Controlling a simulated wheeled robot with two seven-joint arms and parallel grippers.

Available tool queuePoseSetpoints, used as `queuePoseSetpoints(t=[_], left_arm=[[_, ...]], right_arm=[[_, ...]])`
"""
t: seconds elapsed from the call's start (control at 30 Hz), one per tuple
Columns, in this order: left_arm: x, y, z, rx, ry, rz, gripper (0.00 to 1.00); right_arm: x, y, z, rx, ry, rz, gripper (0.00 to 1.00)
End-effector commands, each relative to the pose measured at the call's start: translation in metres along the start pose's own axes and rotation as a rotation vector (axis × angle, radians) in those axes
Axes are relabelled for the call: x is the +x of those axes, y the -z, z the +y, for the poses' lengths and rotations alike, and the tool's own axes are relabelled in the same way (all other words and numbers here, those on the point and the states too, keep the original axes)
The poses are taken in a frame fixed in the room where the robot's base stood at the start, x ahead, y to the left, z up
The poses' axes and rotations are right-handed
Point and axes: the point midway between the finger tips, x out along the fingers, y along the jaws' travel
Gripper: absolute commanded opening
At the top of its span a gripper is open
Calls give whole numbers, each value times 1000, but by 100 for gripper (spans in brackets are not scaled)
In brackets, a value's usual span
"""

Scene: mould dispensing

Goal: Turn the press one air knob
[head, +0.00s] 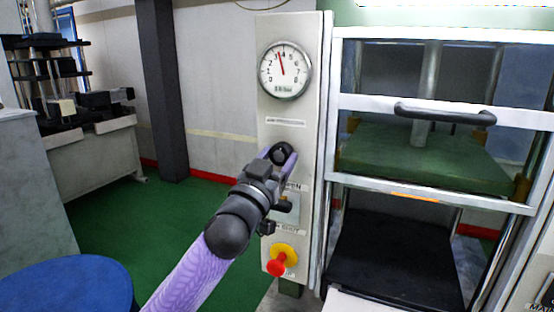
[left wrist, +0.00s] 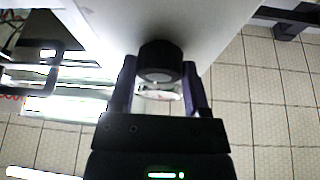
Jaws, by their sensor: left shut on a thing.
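The air knob (head: 283,153) is a round black knob on the light grey press panel (head: 295,120), below the pressure gauge. My left gripper (head: 272,155) reaches it from the lower left, with its fingers on the knob. In the left wrist view the black knob (left wrist: 160,62) sits between the two fingers of my left gripper (left wrist: 160,82), one on each side, and the gripper is shut on it. The arm and fingers hide part of the panel around the knob in the head view. My right gripper is not in view.
Above the knob is a round gauge (head: 285,70). Lower on the panel are a small dark switch (head: 283,205) and a red button (head: 277,267) on yellow. The press frame with a black handle (head: 445,114) stands to the right. A blue round seat (head: 65,288) is lower left.

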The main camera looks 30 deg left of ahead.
Motion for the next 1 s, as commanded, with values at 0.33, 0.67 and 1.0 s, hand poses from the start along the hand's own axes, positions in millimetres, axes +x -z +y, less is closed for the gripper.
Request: queuePoseSetpoints(t=[0.33, 0.67, 1.0], left_arm=[[1, 2, -1, 63, -27, -2, 2], [2, 6, -3, 298, -124, -9, 2], [2, 5, -3, 543, -227, -14, 2]], right_arm=[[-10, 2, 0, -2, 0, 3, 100], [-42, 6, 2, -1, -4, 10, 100], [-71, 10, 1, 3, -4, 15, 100]])
